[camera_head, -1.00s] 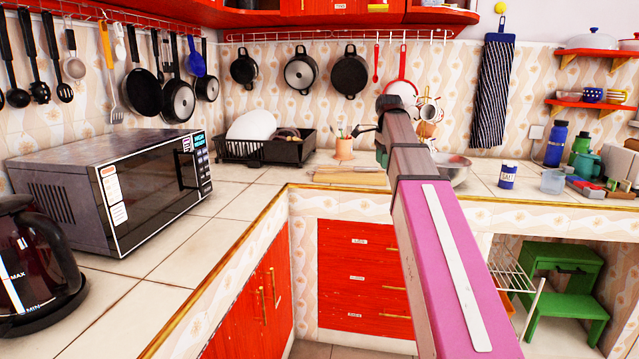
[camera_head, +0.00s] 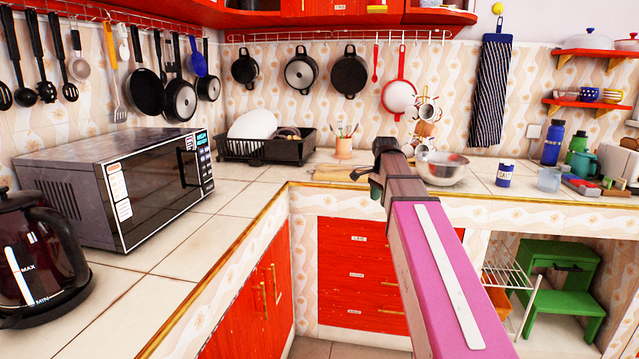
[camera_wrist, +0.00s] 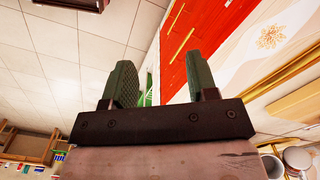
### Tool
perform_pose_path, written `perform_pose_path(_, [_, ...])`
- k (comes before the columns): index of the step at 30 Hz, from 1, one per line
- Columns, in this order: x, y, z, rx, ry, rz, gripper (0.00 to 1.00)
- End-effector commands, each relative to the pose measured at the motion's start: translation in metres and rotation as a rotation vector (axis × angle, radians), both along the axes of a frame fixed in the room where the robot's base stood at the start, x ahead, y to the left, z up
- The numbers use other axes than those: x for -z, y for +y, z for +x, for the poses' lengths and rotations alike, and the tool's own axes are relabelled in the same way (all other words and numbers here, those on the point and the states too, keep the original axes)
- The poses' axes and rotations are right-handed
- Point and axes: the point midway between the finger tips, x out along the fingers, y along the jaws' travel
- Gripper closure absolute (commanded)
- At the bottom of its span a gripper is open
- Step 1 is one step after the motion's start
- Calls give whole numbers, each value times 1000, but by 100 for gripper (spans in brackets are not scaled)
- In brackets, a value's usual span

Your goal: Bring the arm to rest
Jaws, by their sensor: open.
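My gripper shows in the wrist view (camera_wrist: 163,85) with its two green fingers apart and nothing between them. In the head view my pink and brown arm reaches up from the bottom right, and my gripper (camera_head: 377,180) is at its far end, in front of the counter's back corner. The fingers are mostly hidden there behind the dark wrist. Several pans hang on the walls, among them a black pan (camera_head: 350,76), a grey-bottomed pan (camera_head: 300,74) and a red-rimmed white pan (camera_head: 399,97). My gripper appears apart from all of them.
A microwave (camera_head: 135,185) and a kettle (camera_head: 38,255) stand on the left counter. A black dish rack (camera_head: 262,150), a wooden board (camera_head: 335,172), a metal bowl (camera_head: 441,169) and a salt jar (camera_head: 505,173) are on the back counter. A green step stool (camera_head: 565,285) stands below at right.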

Motion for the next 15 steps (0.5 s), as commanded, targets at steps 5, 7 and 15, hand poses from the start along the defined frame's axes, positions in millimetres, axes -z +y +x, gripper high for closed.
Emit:
perform_pose_path(5, [71, 4, -26, -191, 2, -3, 47])
perform_pose_path(7, [96, 5, -35, -267, 0, -4, 47])
perform_pose_path(15, [186, 9, -80, -562, -3, -8, 47])
